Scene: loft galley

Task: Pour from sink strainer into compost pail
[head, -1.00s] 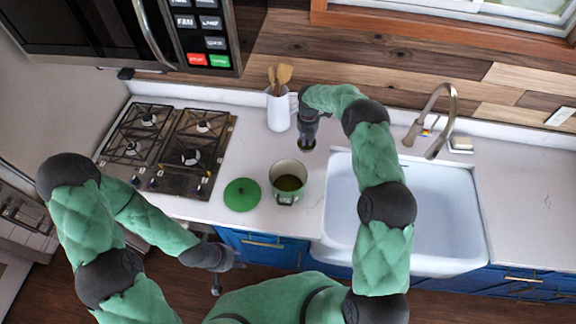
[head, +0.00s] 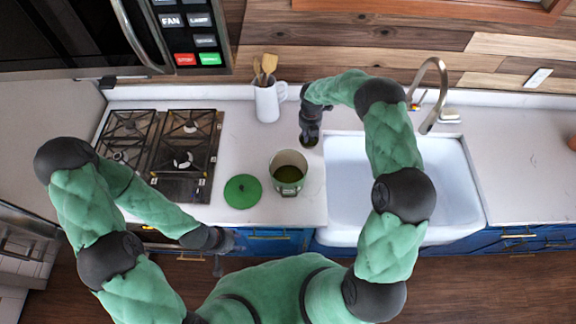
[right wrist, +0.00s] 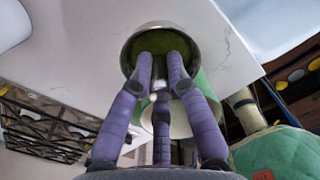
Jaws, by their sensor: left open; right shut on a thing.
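My right gripper (head: 309,138) is behind the pail, near the sink's back left corner. In the right wrist view its fingers (right wrist: 162,75) are shut on the sink strainer (right wrist: 133,47), a round metal bowl with green contents. The strainer is mostly hidden in the head view. My left gripper (head: 226,241) is open and empty in front of the counter's edge.
The white sink (head: 400,185) with its curved faucet (head: 440,90) lies to the right. A white pitcher with wooden utensils (head: 268,102) stands behind the pail. A gas stove (head: 185,150) is on the left, under a microwave (head: 100,35). The counter right of the sink is mostly clear.

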